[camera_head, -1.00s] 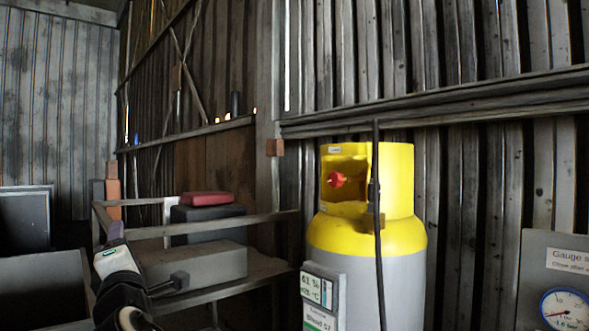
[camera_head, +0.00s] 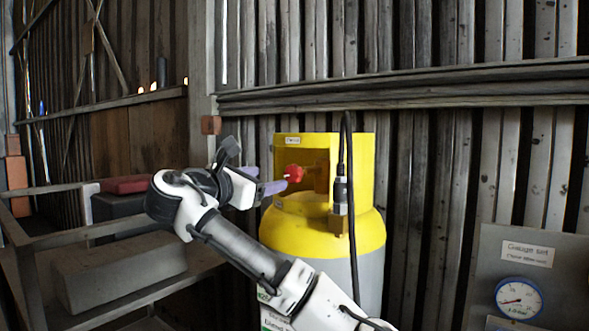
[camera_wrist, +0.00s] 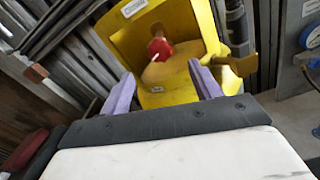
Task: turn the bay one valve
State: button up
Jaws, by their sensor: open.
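The valve is a small red knob (camera_head: 293,173) inside the opening of the yellow collar (camera_head: 350,160) on top of a yellow and grey gas cylinder (camera_head: 310,225). My gripper (camera_head: 275,181) is at the left of the collar opening, its purple fingers pointing at the knob. In the wrist view the red knob (camera_wrist: 160,48) lies ahead of and between the two spread fingers (camera_wrist: 162,92), apart from them. The gripper is open and empty. A small label sits above the knob; its text is too small to read surely.
A black hose (camera_head: 348,150) hangs at the front of the cylinder, right of the opening, from a brass fitting (camera_head: 338,222). A gauge panel (camera_head: 545,262) stands at the right. A shelf with a grey block (camera_head: 120,270) and dark case (camera_head: 118,212) is at the left.

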aim_at(291, 174)
jog(key=p+x, duration=0.4)
jog(key=x, duration=0.7)
jog(key=shift+r, duration=0.1)
jog(key=shift+w+d+p, duration=0.3)
jog(key=shift+w+p, duration=0.05)
jog(key=shift+w, duration=0.1)
jog(key=c, duration=1)
jog(key=shift+o, duration=0.2)
